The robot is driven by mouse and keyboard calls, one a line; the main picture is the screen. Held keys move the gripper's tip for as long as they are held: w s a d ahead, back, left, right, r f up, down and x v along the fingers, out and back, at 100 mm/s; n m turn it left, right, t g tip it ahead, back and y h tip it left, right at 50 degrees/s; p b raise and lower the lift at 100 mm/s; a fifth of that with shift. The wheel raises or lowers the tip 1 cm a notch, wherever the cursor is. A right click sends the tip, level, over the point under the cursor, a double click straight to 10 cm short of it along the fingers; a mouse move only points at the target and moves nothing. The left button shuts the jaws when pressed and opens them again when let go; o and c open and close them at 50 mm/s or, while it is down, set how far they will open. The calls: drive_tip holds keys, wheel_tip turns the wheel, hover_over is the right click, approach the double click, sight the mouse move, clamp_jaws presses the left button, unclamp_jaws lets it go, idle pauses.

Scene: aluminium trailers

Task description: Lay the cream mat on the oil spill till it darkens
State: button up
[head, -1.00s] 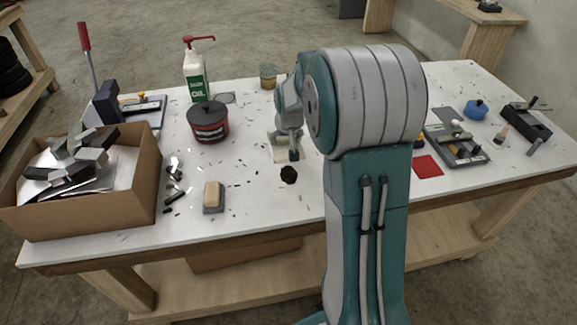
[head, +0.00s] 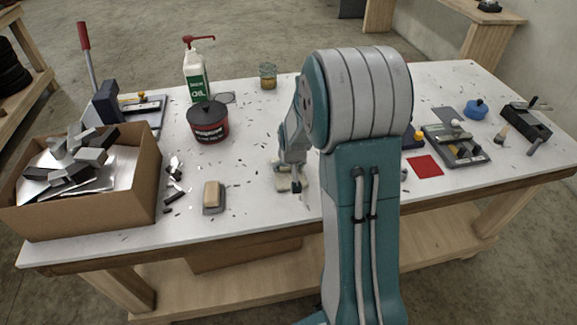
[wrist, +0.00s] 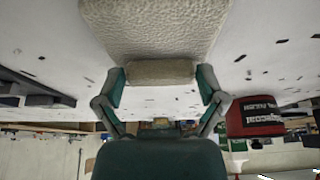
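The cream mat (head: 283,184) is at my gripper (head: 296,187) near the front middle of the white table. In the wrist view the textured mat (wrist: 155,25) fills the top centre, and its raised grip block sits between the two fingers of my gripper (wrist: 162,76). The fingers press on both ends of that block. The mat's visible face is plain cream with no dark patch. The dark oil spill is hidden in both current views, with the mat and gripper over its place. I cannot tell whether the mat touches the table.
Small shavings litter the table.

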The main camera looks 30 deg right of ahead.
drive_tip(key=shift+r, duration=0.1)
idle(0.3)
drive_tip(key=s+a+r+n, duration=0.1)
drive_tip(key=s+a+r, duration=0.4)
drive_tip(key=r, duration=0.4)
drive_tip(key=s+a+r, duration=0.3)
drive_tip(key=s+r, duration=0.4)
drive_tip(key=r, duration=0.3)
drive_tip(key=s+a+r+n, duration=0.1)
drive_tip(key=s+a, duration=0.2)
drive_tip(key=s, duration=0.3)
drive_tip(key=s+a+r+n+t+y, duration=0.1)
drive_tip(key=s+a, duration=0.2)
drive_tip(key=s, duration=0.4)
drive_tip(key=shift+s+a+r, duration=0.2)
drive_tip(key=shift+a+r, duration=0.05)
drive_tip(key=shift+r, duration=0.05)
drive_tip(key=shift+c, duration=0.3)
